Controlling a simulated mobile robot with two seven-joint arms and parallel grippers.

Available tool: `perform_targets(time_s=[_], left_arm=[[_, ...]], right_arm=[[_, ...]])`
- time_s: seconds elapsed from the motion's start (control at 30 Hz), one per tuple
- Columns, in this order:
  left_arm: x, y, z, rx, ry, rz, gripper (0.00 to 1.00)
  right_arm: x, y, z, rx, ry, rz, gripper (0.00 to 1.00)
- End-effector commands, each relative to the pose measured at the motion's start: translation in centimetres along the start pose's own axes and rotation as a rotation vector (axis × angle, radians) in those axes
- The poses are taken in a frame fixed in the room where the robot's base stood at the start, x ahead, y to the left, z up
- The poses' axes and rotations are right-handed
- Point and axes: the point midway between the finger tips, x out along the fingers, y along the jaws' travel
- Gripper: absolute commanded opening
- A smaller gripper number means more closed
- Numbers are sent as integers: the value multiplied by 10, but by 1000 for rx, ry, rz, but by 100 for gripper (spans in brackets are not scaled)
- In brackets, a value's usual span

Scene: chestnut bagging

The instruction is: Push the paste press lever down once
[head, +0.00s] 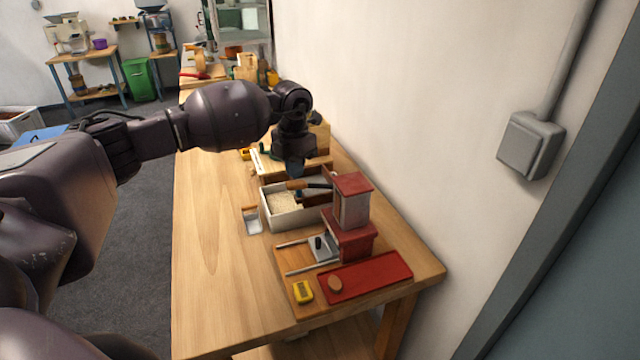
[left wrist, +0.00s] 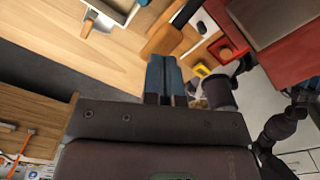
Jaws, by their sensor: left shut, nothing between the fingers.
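The paste press (head: 351,208) has a red base, a grey column and a red top, and stands near the table's right edge. A dark lever with a wooden handle (head: 297,185) reaches left from beside its column, over a pale box. My left gripper (head: 296,172) points down just above the handle, shut and empty; whether it touches the handle I cannot tell. In the left wrist view its closed blue-grey fingers (left wrist: 165,82) show below a wooden handle with a dark shaft (left wrist: 162,42). The press's red body shows at the upper right (left wrist: 275,55). My right gripper does not show.
The pale box (head: 283,216) holds pale grainy stuff. A small scoop (head: 251,222) lies to its left. A red tray (head: 375,277) and a yellow item (head: 303,292) lie in front of the press. The wall (head: 420,120) is close on the right. The table's left side is clear.

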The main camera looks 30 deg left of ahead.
Motion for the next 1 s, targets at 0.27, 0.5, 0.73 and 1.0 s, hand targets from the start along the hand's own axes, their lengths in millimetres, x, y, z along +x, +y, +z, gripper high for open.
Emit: perform_targets(time_s=[0.27, 0.5, 0.73, 1.0], left_arm=[[19, 0, 0, 0, 1, 0, 0], [18, 0, 0, 0, 1, 0, 0], [25, 0, 0, 0, 2, 0, 0], [41, 0, -1, 0, 3, 0, 0]], right_arm=[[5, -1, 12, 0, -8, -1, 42], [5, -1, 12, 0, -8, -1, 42], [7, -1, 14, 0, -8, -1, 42], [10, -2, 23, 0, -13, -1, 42]])
